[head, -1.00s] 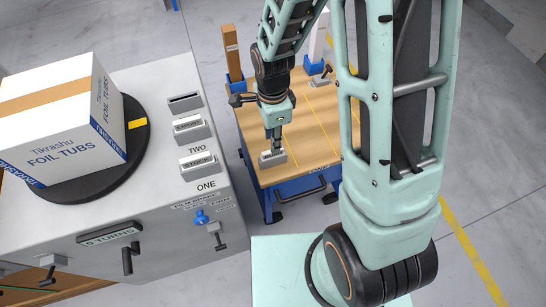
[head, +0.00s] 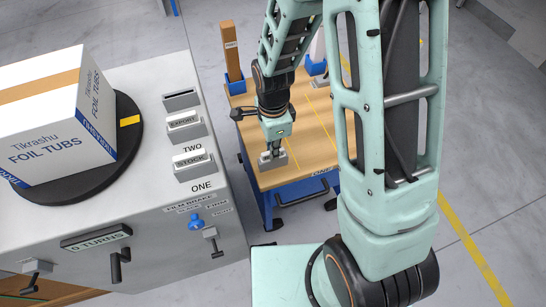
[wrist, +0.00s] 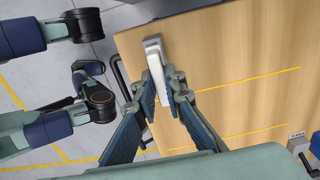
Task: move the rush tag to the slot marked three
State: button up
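The rush tag (head: 273,164) is a small grey-white block standing near the left front of the wooden cart top; its lettering is too small to read. My gripper (head: 272,152) points down over it. In the wrist view the tag (wrist: 155,58) sits between my fingertips (wrist: 159,97), which close in on both its sides. It appears to touch the cart top. On the grey machine, an empty dark slot (head: 182,98) lies behind the EXPORT tag (head: 184,122). The marks TWO and ONE show in front of the EXPORT and STOCK tags; no THREE mark is readable.
The STOCK tag (head: 193,163) fills the front slot. A carton (head: 50,125) stands on the black turntable (head: 125,150) at left. A brown post (head: 232,50) rises at the cart's back left. The cart top (head: 310,155) is clear around the tag. A floor gap separates machine and cart.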

jog(key=shift+r+p, duration=0.5)
jog(key=shift+r, duration=0.25)
grip_shut()
dwell(0.4)
jog(key=shift+r+p, duration=1.9)
jog(key=shift+r, duration=0.65)
jog(key=shift+w, duration=0.1)
